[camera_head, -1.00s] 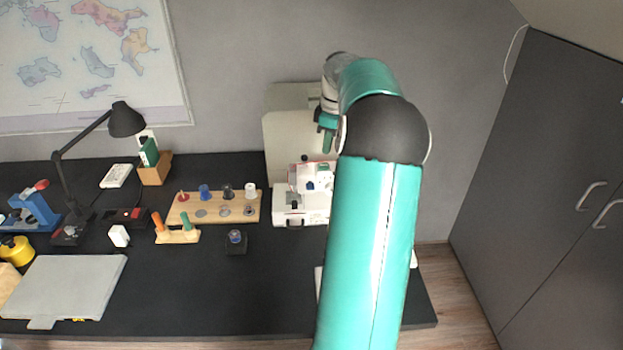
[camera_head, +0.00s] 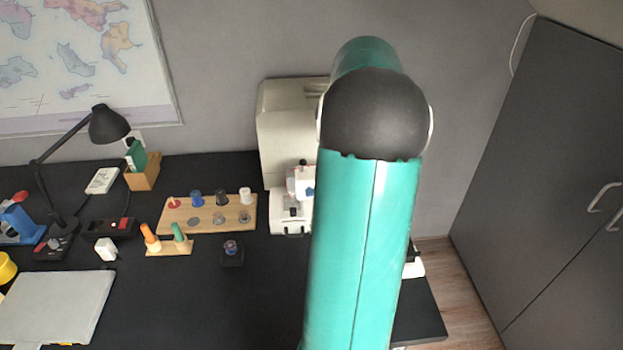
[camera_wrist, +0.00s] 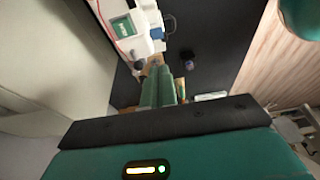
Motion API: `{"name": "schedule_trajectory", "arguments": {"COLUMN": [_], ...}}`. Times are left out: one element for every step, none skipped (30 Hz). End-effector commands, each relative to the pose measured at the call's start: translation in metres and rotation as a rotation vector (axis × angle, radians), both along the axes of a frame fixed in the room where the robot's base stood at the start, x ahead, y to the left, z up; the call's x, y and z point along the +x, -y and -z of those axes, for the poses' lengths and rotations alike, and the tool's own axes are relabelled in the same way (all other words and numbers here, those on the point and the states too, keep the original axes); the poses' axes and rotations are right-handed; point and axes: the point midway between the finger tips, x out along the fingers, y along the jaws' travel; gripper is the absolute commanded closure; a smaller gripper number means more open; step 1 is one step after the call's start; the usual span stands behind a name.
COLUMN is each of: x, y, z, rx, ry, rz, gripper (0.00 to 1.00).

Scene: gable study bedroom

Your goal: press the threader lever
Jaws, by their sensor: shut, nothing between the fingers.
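The cream sewing machine (camera_head: 283,135) stands at the back of the black desk in the head view, its right part hidden behind my arm. In the wrist view its white head (camera_wrist: 135,42) carries a green label, a red thread and a small blue part at the top. I cannot make out the threader lever for certain. My gripper (camera_wrist: 162,68) is shut and empty, its green fingers pointing towards the underside of the white head. A dark round knob (camera_wrist: 138,65) lies just left of the fingertips. I cannot tell whether the fingers touch anything. My arm hides the gripper in the head view.
A wooden spool rack (camera_head: 207,215), a small stand with orange and green handles (camera_head: 170,247) and a dark spool block (camera_head: 232,254) sit left of the machine. A desk lamp (camera_head: 108,124) stands farther left. A grey cabinet (camera_head: 540,190) is at the right.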

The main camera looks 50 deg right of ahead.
Motion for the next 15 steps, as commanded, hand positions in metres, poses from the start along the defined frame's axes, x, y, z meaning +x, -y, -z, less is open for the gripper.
{"name": "schedule_trajectory", "arguments": {"x": [-0.0009, -0.0014, -0.0019, -0.0025, -0.0030, -0.0036, -0.0040, -0.0042, -0.0045, -0.0044, -0.0045, -0.0043, -0.0041, -0.0039, -0.0034], "y": [-0.0014, -0.0023, -0.0028, -0.0032, -0.0036, -0.0039, -0.0040, -0.0042, -0.0043, -0.0045, -0.0046, -0.0048, -0.0050, -0.0052, -0.0056], "z": [0.0001, 0.0002, 0.0002, 0.0003, 0.0002, 0.0002, 0.0001, 0.0002, 0.0003, 0.0003, 0.0003, 0.0007, 0.0013, 0.0023, 0.0045], "rx": [0.001, 0.001, 0.001, 0.002, 0.002, 0.002, 0.002, 0.002, 0.002, 0.002, 0.002, 0.002, 0.003, 0.003, 0.003], "ry": [0.003, 0.004, 0.005, 0.006, 0.006, 0.006, 0.006, 0.006, 0.006, 0.006, 0.006, 0.006, 0.006, 0.006, 0.006], "rz": [-0.004, -0.007, -0.009, -0.010, -0.010, -0.010, -0.009, -0.009, -0.009, -0.009, -0.009, -0.009, -0.009, -0.009, -0.009], "gripper": [1.00, 1.00, 1.00, 1.00, 1.00, 1.00, 1.00, 1.00, 1.00, 1.00, 1.00, 1.00, 1.00, 1.00, 1.00]}}
